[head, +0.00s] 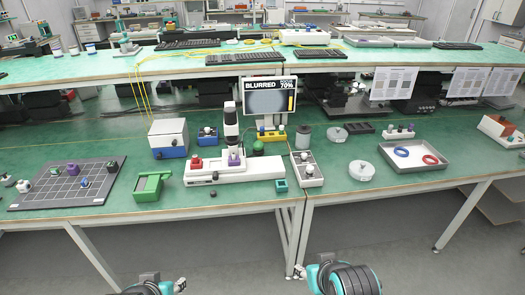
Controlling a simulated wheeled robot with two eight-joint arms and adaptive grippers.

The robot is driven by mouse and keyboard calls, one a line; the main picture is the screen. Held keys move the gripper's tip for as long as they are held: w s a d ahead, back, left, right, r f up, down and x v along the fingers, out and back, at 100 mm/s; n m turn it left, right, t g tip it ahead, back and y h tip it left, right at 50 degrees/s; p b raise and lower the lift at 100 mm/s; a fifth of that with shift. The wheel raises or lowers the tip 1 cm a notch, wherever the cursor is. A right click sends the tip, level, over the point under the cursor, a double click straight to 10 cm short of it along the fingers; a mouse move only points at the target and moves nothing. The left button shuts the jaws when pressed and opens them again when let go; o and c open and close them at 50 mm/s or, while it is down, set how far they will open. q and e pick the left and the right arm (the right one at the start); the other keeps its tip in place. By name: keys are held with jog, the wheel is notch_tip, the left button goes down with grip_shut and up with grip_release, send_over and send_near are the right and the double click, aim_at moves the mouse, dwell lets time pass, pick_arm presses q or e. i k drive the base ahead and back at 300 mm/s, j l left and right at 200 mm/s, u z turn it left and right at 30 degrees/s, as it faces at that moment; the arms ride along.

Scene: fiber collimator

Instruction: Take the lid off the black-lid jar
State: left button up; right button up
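No jar with a clearly black lid can be made out in the head view. A grey upright cylinder (304,138) stands near the middle of the green bench, right of the screen's base; whether it is a lidded jar I cannot tell. Two pale round pieces with small knobs lie to its right, one nearer (361,171) and one farther (337,135). My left gripper (180,286) is low at the bottom edge, in front of the bench and away from everything. My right gripper (299,272) is also low in front of the bench. Both are too small to show their finger opening.
A white instrument (240,172) stands mid-bench below a screen (270,98) reading "BLURRED". A blue-white box (168,138), green holder (152,185) and dark grid board (50,190) are to its left. A grey tray (440,165) with rings is at right. The front edge is mostly clear.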

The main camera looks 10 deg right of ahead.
aim_at(304, 129)
jog(key=u, duration=0.4)
jog(key=i+l+u, duration=0.15)
jog(key=l+u, duration=0.8)
jog(key=l, duration=0.25)
jog(key=i, duration=0.05)
